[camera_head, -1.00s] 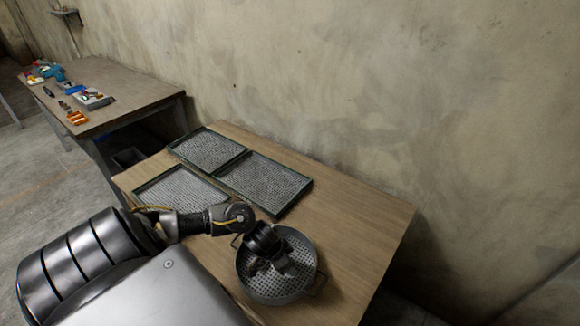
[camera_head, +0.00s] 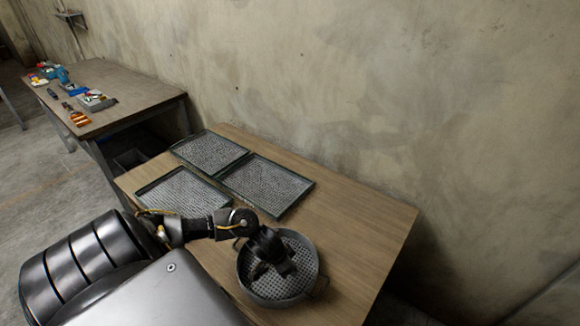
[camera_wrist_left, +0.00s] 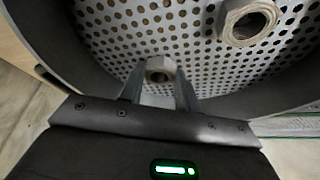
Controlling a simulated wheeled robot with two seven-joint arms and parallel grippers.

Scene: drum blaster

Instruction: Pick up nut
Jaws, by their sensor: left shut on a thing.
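A metal nut (camera_wrist_left: 160,70) is between the two fingers of my left gripper (camera_wrist_left: 160,88) in the left wrist view. The gripper is shut on it, low over the perforated floor of a round metal basket (camera_wrist_left: 190,50). A second, larger-looking nut (camera_wrist_left: 248,22) lies on the basket floor at the upper right of that view. In the head view my left gripper (camera_head: 274,268) reaches down into the round basket (camera_head: 266,293), hiding part of its floor; I cannot make out the nuts there. My right gripper is not in view.
Three flat mesh trays, one at the back (camera_head: 208,152), one at the right (camera_head: 265,186) and one at the left (camera_head: 182,192), lie on the wooden table (camera_head: 350,225). The table right of the basket is clear. A second table (camera_head: 130,92) holds small items.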

